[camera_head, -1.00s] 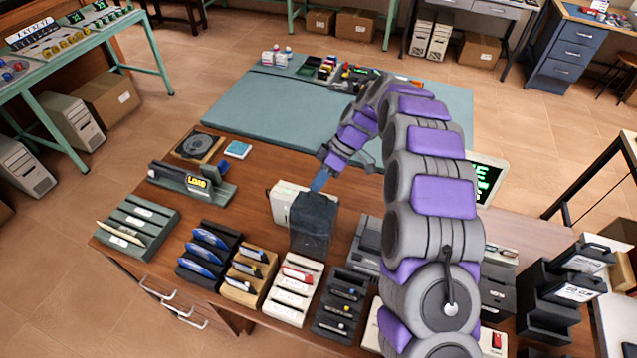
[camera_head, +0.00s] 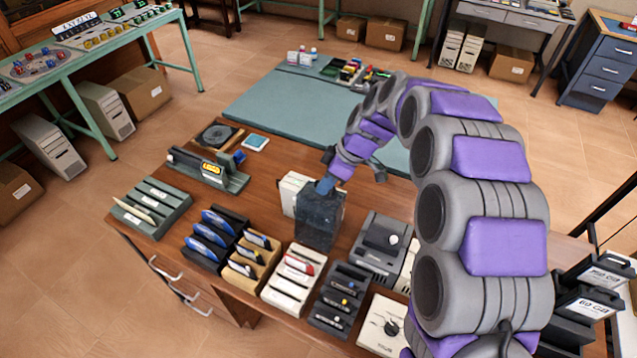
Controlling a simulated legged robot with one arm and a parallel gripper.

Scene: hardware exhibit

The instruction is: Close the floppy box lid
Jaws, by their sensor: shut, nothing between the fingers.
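The floppy box has a cream body (camera_head: 292,190) and a dark see-through lid (camera_head: 319,222). It stands on the brown wooden desk near the middle of the view. The lid stands open on the near side of the body and hides part of it. My gripper (camera_head: 326,186) has blue fingertips, which are together and empty. The fingertips are at the lid's top edge and overlap it in the picture; I cannot tell whether they touch it.
Several disk racks (camera_head: 293,279) line the desk's front edge, left and near of the box. A grey device (camera_head: 380,250) stands close on its right. A sign stand (camera_head: 208,170) is to the left.

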